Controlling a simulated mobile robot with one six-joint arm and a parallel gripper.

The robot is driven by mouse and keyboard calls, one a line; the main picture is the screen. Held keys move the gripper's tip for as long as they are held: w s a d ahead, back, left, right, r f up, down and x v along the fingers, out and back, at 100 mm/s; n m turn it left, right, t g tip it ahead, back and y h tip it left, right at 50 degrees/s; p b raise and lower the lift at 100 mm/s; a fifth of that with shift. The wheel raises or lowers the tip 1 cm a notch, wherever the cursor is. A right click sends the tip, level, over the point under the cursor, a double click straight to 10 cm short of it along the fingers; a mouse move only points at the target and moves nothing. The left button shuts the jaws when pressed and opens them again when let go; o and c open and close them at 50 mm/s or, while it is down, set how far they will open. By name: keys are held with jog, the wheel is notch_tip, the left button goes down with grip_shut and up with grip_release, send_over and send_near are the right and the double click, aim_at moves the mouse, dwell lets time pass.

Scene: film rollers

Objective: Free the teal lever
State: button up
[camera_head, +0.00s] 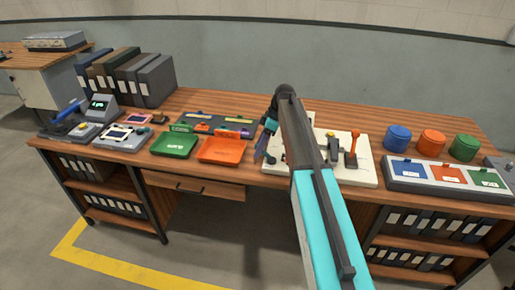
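A white panel (363,174) lies on the wooden bench (215,187), right of the middle. An orange lever (352,147) and a grey lever with some yellow (333,149) stand on it. My dark and teal arm crosses in front of the panel's left part and hides much of it. A small teal piece shows just left of the arm's end; I cannot tell whether it is the teal lever or part of my gripper. My gripper (267,150) is over the panel's left end, mostly hidden; its fingers and any hold are unclear.
Left of the panel are an orange tray (226,151) and a green tray (174,145). Right of it are a bin strip (446,178) and blue, orange and green canisters (432,141). Binders (150,80) stand at the back left. The bench's front edge has little free room.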

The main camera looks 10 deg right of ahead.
jog(key=shift+w+a, duration=0.1)
jog(key=shift+a, duration=0.05)
jog(key=shift+w+d+r, duration=0.1)
jog(key=shift+d+r, duration=0.1)
jog(key=shift+r, duration=0.15)
jog(key=s+b+v, duration=0.1)
jog(key=v, duration=1.1)
jog(key=shift+w+d+r+b, duration=0.2)
jog(key=shift+w+r+b, duration=0.2)
jog(key=shift+w, duration=0.05)
